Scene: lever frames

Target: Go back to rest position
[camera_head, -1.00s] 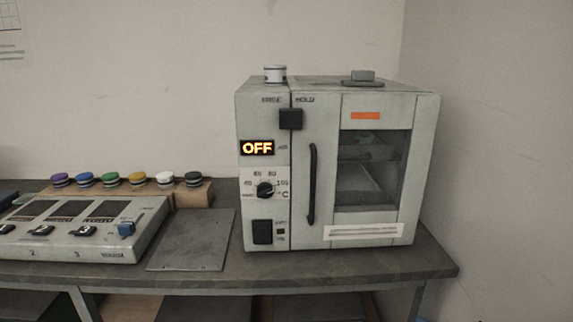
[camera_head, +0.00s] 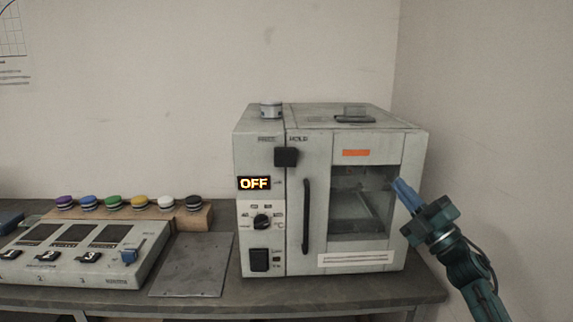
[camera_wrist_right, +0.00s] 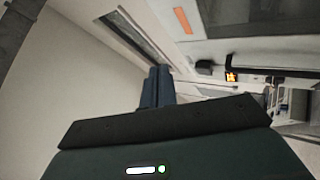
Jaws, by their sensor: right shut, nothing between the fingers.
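My right gripper (camera_head: 405,192) is in the head view at the right, in front of the right side of the oven (camera_head: 412,150). Its blue fingers are together and empty. In the right wrist view the shut fingers (camera_wrist_right: 157,82) point towards the oven front, which appears turned on its side. The oven's door is shut, with a dark vertical handle (camera_head: 306,216) and a window (camera_head: 350,205). Its display (camera_head: 254,183) reads OFF. My left gripper is not in view.
A panel box (camera_head: 75,262) with several switches stands on the bench at the left. A row of coloured caps on a wooden block (camera_head: 150,215) is behind it. A flat grey plate (camera_head: 192,265) lies between panel and oven. A wall is close at the right.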

